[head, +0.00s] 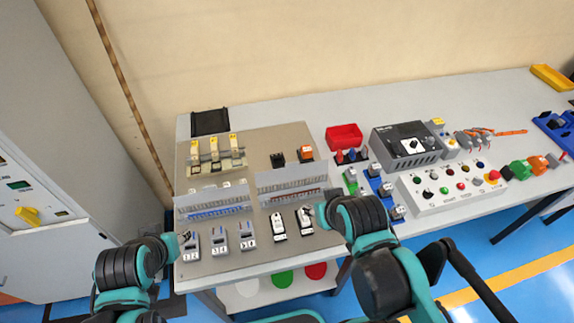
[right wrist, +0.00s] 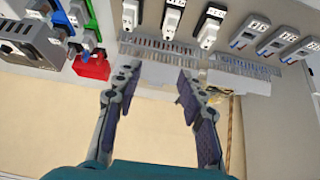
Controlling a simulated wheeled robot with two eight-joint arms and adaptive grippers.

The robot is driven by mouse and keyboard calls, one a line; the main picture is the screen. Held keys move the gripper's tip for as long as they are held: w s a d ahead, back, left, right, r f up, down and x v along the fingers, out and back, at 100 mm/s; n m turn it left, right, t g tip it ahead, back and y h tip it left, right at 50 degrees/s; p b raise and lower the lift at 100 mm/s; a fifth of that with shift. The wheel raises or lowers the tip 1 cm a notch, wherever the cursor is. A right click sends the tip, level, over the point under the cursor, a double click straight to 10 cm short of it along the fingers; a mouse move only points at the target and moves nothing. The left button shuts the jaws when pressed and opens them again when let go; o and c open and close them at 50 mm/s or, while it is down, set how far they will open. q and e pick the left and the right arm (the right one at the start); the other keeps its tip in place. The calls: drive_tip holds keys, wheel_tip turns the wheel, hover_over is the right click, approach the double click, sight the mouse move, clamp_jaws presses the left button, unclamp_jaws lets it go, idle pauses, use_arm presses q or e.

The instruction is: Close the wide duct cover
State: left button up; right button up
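Two slotted wiring ducts lie across the middle of the beige panel (head: 225,258) in the head view. The left duct (head: 213,207) shows blue inside, the right duct (head: 290,190) dark red. Pale translucent covers appear along both; I cannot tell which is the wide one or how far each stands open. Both ducts also show upside down in the right wrist view, the red one's (right wrist: 158,49) beyond the fingertips. My right gripper (right wrist: 158,72) is open and empty; its hand is by the panel's right edge in the head view. My left gripper (head: 184,238) is at the panel's left edge, its fingers too small to read.
Breakers and switches (head: 248,236) stand in front of the ducts, with yellow-topped parts (head: 215,150) behind. A red bin (head: 344,136), a grey device (head: 406,144) and a control box (head: 452,186) stand right of the panel. The back wall is close behind the table.

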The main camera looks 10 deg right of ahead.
drive_tip(key=c, duration=0.5)
drive_tip(key=shift+g, duration=0.5)
drive_tip(key=w+r+p, duration=0.2)
drive_tip(key=w+r, duration=0.2)
drive_tip(key=shift+w+r, duration=0.1)
drive_tip(key=shift+w, duration=0.05)
clamp_jaws()
drive_tip(key=r+g+p, duration=0.2)
drive_tip(key=g+p, duration=0.2)
drive_tip(key=p, duration=0.1)
hover_over(292, 171)
drive_tip(key=w+f+g+p, duration=0.1)
drive_tip(key=w+f+p, duration=0.1)
drive_tip(key=w+f, duration=0.35)
wheel_tip(292, 171, down, 10)
drive_tip(key=w+b, duration=0.1)
drive_tip(key=b, duration=0.1)
drive_tip(key=shift+s+d+r+b, duration=0.1)
drive_tip(key=shift+s+r, duration=0.1)
drive_tip(key=shift+s, duration=0.4)
drive_tip(key=shift+s+r+b, duration=0.1)
drive_tip(key=shift+s+r, duration=0.15)
drive_tip(key=shift+s, duration=0.35)
drive_tip(key=shift+s+d+r+b, duration=0.1)
drive_tip(key=shift+s+r, duration=0.1)
drive_tip(key=shift+s, duration=0.4)
